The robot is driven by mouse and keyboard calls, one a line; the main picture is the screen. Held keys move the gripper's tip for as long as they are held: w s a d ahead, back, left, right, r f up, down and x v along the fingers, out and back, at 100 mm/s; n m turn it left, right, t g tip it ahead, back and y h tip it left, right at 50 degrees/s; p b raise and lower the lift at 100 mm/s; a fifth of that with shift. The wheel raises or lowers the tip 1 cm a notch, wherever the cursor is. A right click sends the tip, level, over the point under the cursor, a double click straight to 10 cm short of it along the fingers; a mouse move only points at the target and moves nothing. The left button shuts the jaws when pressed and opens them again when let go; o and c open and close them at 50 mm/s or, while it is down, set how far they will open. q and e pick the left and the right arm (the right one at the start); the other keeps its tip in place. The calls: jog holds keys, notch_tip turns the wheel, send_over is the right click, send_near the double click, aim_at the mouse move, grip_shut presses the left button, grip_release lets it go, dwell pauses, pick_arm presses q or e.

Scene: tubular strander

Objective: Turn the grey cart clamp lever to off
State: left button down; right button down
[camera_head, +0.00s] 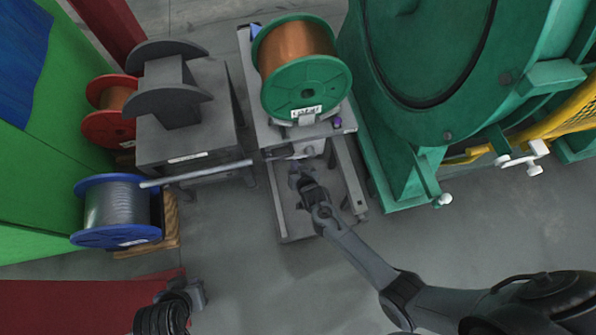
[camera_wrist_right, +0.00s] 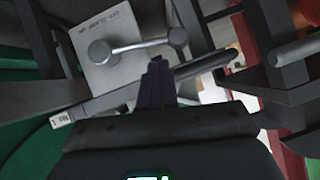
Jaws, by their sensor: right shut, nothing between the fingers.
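The grey cart (camera_head: 265,130) carries a copper spool with green flanges. Its clamp lever shows in the right wrist view as a pale metal bar (camera_wrist_right: 140,45) with a rounded hub at the left and a knob at the right, in front of a light plate (camera_wrist_right: 112,70) with small, unreadable print. My right gripper (camera_head: 298,172) is at the cart's front, below the spool. In the wrist view its fingers (camera_wrist_right: 157,70) are shut and empty, with the tips close below the lever bar; contact cannot be told. My left gripper (camera_head: 196,294) is at the lower left, away from the cart; its jaws are unclear.
A grey stand (camera_head: 185,140) with a cradle is left of the cart, and a grey bar (camera_head: 205,172) runs between them. Red (camera_head: 105,125) and blue (camera_head: 115,237) flanged spools stand farther left. The green machine (camera_head: 420,140) closes off the right. Floor in front is open.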

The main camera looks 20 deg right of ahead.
jog(key=b+x, duration=0.3)
jog(key=x, duration=0.2)
dwell(0.4)
